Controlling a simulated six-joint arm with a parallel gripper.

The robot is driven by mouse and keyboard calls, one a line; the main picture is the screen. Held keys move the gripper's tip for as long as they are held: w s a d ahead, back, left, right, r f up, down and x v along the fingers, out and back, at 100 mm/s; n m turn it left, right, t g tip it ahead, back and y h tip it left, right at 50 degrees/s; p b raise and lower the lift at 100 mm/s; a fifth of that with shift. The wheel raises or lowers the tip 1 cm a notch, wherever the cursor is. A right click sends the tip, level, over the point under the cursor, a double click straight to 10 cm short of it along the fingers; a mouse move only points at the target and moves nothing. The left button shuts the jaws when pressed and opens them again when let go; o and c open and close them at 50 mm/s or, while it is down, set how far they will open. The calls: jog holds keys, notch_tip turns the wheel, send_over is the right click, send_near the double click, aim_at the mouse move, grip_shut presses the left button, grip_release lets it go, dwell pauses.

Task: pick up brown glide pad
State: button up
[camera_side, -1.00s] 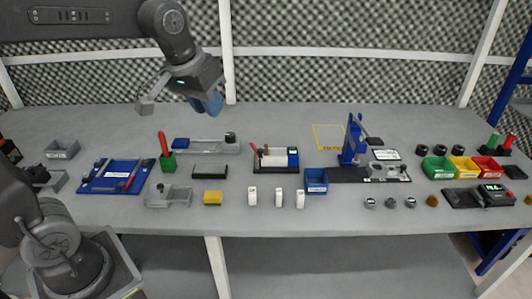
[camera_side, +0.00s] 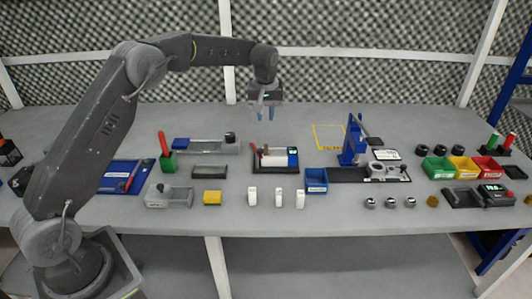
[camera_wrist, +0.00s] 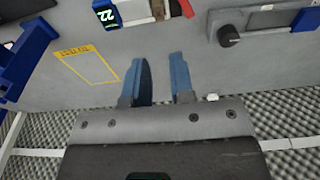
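A small brown round piece (camera_side: 432,201), which looks like the brown glide pad, sits near the front right of the bench in the side view. A similar brownish piece (camera_side: 528,200) is at the far right edge; they are too small to tell apart for sure. My gripper (camera_side: 266,112) hangs above the middle-back of the bench, far left of both. In the wrist view its blue fingers (camera_wrist: 158,62) are apart with nothing between them.
A blue press fixture (camera_side: 354,145) stands right of my gripper. A black tray with a blue-and-white device (camera_side: 280,158) lies below it. Green (camera_side: 438,168), yellow (camera_side: 462,168) and red (camera_side: 486,168) bins and several grey caps (camera_side: 390,202) are at the right. A yellow outlined square (camera_side: 328,137) is empty.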

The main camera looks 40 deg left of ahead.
aim_at(266, 146)
jog(key=f, duration=0.8)
jog(key=w+f, duration=0.1)
jog(key=f, duration=0.3)
jog(key=shift+a+f, duration=0.1)
jog(key=shift+a, duration=0.2)
grip_shut()
